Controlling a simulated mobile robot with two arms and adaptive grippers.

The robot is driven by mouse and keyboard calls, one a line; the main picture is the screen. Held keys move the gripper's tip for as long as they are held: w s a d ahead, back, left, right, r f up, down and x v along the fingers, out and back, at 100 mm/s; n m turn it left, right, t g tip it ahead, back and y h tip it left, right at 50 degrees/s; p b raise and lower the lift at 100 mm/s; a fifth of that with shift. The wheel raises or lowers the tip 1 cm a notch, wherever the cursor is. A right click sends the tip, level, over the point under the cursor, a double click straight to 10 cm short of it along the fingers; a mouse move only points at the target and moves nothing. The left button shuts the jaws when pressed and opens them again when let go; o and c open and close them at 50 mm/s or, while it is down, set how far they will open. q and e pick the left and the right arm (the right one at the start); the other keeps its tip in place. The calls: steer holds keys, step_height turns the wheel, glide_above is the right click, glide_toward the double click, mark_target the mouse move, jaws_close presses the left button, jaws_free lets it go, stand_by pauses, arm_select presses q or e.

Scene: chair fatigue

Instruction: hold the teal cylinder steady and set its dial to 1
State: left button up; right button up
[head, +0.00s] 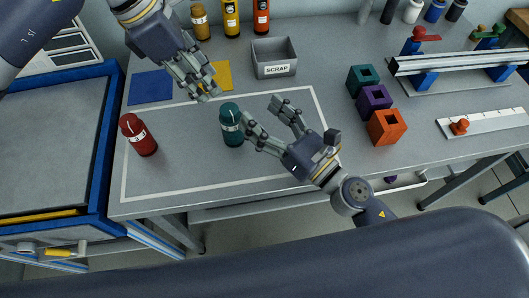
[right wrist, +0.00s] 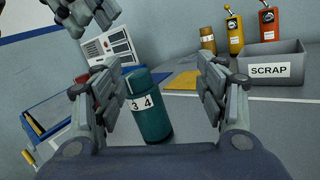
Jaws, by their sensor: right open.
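The teal cylinder (head: 232,127) stands upright on the grey worktop inside a white outlined area. In the right wrist view the teal cylinder (right wrist: 153,118) shows a white number band near its top, with 3 and 4 facing my right gripper. My right gripper (head: 259,112) is open and empty just right of the cylinder. In its wrist view the cylinder appears in the gap between the two fingers, nearer the left one; I cannot tell whether they touch. My left gripper (head: 209,94) hangs above and behind the cylinder, its fingers apart and empty; it also shows in the right wrist view (right wrist: 92,20).
A red cylinder (head: 140,140) with a similar band stands to the left. Behind are blue (head: 150,87) and yellow (head: 219,73) squares and a grey SCRAP bin (head: 274,62). Teal, purple and orange blocks (head: 386,127) sit right. The outlined area's front is clear.

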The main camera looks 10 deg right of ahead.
mark_target(239, 132)
steer(key=s+f, duration=0.2)
steer(key=s+f+n+h, duration=0.1)
steer(key=s+a+f+n+g, duration=0.1)
steer(key=s+f, duration=0.1)
steer(key=shift+s+a+f, duration=0.1)
steer(key=shift+s+f, duration=0.25)
steer(key=shift+w+a+r, duration=0.1)
steer(key=shift+w+a, duration=0.35)
steer(key=shift+w, duration=0.05)
steer(key=shift+w+a, duration=0.3)
steer(key=shift+w, duration=0.3)
steer(key=shift+f+x, duration=0.1)
steer(key=shift+x, duration=1.9)
steer(key=shift+f+x, duration=0.15)
steer(key=shift+x, duration=1.85)
